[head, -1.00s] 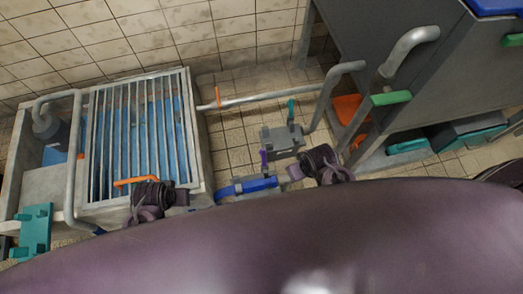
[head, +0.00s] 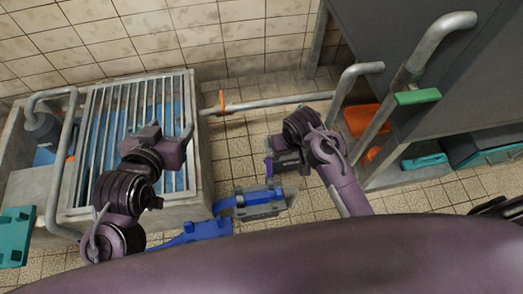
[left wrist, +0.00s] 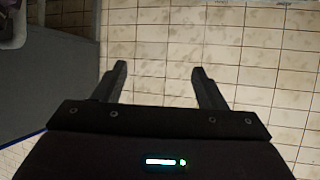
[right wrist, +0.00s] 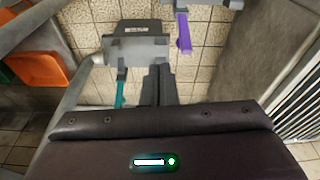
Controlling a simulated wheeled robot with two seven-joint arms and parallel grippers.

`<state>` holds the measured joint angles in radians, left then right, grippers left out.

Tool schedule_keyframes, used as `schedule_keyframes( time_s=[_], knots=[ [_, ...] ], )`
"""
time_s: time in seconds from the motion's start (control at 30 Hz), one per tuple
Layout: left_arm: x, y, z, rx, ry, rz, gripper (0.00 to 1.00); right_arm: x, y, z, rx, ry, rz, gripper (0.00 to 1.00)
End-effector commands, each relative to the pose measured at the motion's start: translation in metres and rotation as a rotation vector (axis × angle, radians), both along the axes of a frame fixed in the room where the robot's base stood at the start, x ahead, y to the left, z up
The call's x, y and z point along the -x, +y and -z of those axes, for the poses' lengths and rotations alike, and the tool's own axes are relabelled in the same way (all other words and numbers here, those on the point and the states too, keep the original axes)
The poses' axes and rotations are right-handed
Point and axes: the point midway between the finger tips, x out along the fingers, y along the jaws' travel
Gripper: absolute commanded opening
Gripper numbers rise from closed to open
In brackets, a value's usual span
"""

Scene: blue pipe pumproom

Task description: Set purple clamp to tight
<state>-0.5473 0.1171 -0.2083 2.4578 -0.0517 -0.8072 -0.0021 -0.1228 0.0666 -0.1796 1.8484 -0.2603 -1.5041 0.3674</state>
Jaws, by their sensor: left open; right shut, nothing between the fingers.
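The purple clamp lever (head: 268,168) shows as a small upright strip left of a grey block, partly hidden by my right arm in the head view. In the right wrist view the purple lever (right wrist: 184,32) extends down from a grey body at the top edge, to the right of my fingers. My right gripper (right wrist: 158,72) is shut and empty, its tips near the lower edge of the grey block (right wrist: 138,48), apart from the purple lever; contact with the block cannot be told. My left gripper (head: 172,134) is open and empty above the barred grate.
A teal lever (right wrist: 121,92) stands left of my right fingers. A blue clamp (head: 250,198) lies on the near side. A grey pipe (head: 270,103) with an orange lever (head: 222,102) runs behind. A barred tank (head: 200,210) is left, a grey cabinet (head: 470,90) right.

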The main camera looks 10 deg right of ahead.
Motion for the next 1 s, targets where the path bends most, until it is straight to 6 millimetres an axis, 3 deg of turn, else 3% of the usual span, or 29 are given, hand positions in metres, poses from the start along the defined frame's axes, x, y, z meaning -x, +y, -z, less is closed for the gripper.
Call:
schedule_keyframes(
  time_s=[0.2, 0.43, 0.6, 1.0],
  knots=[
    [-0.016, -0.035, -0.080, 0.150, -0.413, 0.069, 0.65, -0.064, 0.025, 0.031, -0.005, 0.058, 0.037, 0.00],
    [-0.004, -0.052, -0.146, 0.289, -0.740, 0.116, 0.65, -0.102, 0.040, 0.045, -0.001, 0.115, 0.074, 0.00],
    [0.004, -0.055, -0.165, 0.335, -0.840, 0.127, 0.65, -0.111, 0.043, 0.047, 0.002, 0.134, 0.087, 0.00],
    [0.006, -0.055, -0.169, 0.342, -0.858, 0.129, 0.65, -0.112, 0.044, 0.048, 0.002, 0.136, 0.088, 0.00]
  ],
)
